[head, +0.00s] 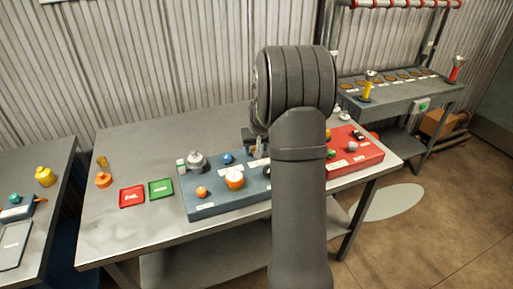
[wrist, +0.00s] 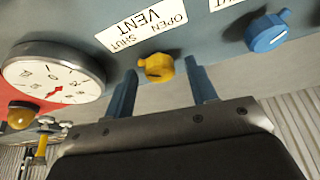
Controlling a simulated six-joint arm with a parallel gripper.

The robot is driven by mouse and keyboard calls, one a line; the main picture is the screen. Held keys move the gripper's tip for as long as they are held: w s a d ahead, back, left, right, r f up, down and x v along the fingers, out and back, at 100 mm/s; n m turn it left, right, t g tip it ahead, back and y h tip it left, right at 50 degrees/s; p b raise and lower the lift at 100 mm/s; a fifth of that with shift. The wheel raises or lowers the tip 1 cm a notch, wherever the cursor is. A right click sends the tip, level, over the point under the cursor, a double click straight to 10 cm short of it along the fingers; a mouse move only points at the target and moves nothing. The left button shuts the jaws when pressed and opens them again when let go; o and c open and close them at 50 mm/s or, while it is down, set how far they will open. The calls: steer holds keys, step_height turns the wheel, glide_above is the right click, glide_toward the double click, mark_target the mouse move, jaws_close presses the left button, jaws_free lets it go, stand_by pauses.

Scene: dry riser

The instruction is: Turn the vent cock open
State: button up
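The yellow vent cock (wrist: 158,67) shows in the wrist view on a blue-grey panel, beside a white label (wrist: 142,25) reading VENT, OPEN and SHUT, which appears upside down. Its small lobe points to the picture's left, nearer the SHUT word. My gripper (wrist: 162,70) is open, with one blue finger on each side of the cock. I see gaps between the fingers and the cock; whether either touches it lower down I cannot tell. In the head view my arm hides the cock and most of the gripper.
A dial gauge (wrist: 55,80) is left of the cock and a blue knob (wrist: 268,32) is right of it. In the head view the blue panel (head: 215,207) and red panel (head: 368,158) lie on a grey table (head: 110,222), with red and green trays (head: 132,197) to the left.

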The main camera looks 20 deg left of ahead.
steer(key=c, duration=0.9)
steer(key=shift+m, duration=0.3)
steer(key=m, duration=0.1)
steer(key=m+h, duration=0.1)
steer(key=m, duration=0.1)
steer(key=shift+a+t+h, duration=0.2)
steer(key=shift+t+h, duration=0.1)
steer(key=m+h, duration=0.1)
steer(key=m, duration=0.4)
steer(key=shift+a+h, duration=0.15)
steer(key=shift+h, duration=0.25)
steer(key=m, duration=0.2)
steer(key=m+h, duration=0.1)
steer(key=m, duration=0.1)
steer(key=shift+a+h, duration=0.2)
steer(key=shift+h, duration=0.1)
steer(key=m+g, duration=0.1)
steer(key=m, duration=0.1)
steer(key=m+h, duration=0.1)
steer(key=m, duration=0.2)
steer(key=shift+w+a+g, duration=0.1)
steer(key=shift+g, duration=0.3)
steer(key=shift+m, duration=0.3)
